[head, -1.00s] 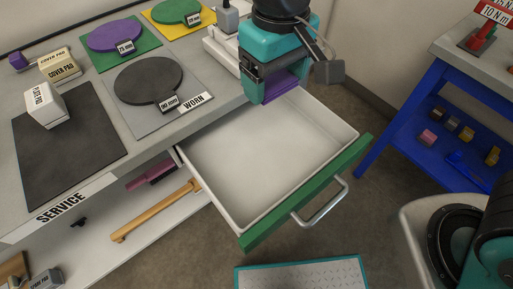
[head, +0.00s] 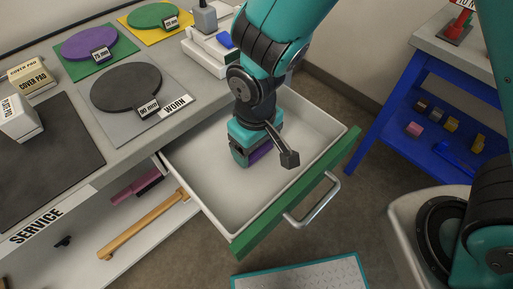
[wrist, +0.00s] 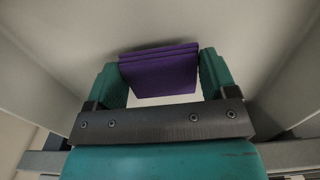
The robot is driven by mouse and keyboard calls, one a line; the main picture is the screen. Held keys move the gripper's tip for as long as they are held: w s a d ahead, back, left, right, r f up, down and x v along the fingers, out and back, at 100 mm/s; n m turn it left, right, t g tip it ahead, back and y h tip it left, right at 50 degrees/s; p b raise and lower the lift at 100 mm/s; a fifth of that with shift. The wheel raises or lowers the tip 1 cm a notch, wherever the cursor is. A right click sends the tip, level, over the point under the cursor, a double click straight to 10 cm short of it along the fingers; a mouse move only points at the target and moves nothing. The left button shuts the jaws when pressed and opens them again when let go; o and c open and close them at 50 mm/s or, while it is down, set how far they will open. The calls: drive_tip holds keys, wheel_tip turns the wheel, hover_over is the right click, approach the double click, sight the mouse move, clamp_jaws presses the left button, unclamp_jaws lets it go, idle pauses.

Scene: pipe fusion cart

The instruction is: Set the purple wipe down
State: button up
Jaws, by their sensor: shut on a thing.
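The purple wipe (wrist: 160,72) is a folded purple pad held between the two teal fingers of my gripper (wrist: 163,75) in the wrist view. In the head view, my gripper (head: 250,153) points down inside the open drawer (head: 205,190), and a bit of the purple wipe (head: 261,152) shows at its fingers. My gripper is shut on the wipe. The wipe is low over the white drawer floor; I cannot tell whether it touches it. My arm hides part of the drawer's back.
The drawer is otherwise empty, with pale walls and a green front (head: 300,200) with a metal handle (head: 314,203). The grey worktop (head: 125,150) lies to the left with coloured discs and pads. A blue shelf unit (head: 400,130) stands at right.

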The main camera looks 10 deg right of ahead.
drive_tip(key=shift+f, duration=0.85)
drive_tip(key=shift+f, duration=0.1)
drive_tip(key=o, duration=0.8)
wheel_tip(320, 180, up, 12)
drive_tip(key=p, duration=0.1)
drive_tip(key=s+d+r+y, duration=0.1)
drive_tip(key=s+d+r, duration=0.2)
drive_tip(key=r, duration=0.1)
drive_tip(key=s+d+r+y, duration=0.1)
drive_tip(key=s+d+r, duration=0.2)
drive_tip(key=s+d+r+y, duration=0.2)
drive_tip(key=s+d+r, duration=0.1)
drive_tip(key=r, duration=0.1)
drive_tip(key=shift+s+d+r, duration=0.15)
drive_tip(key=shift+d+r, duration=0.1)
drive_tip(key=shift+r, duration=0.05)
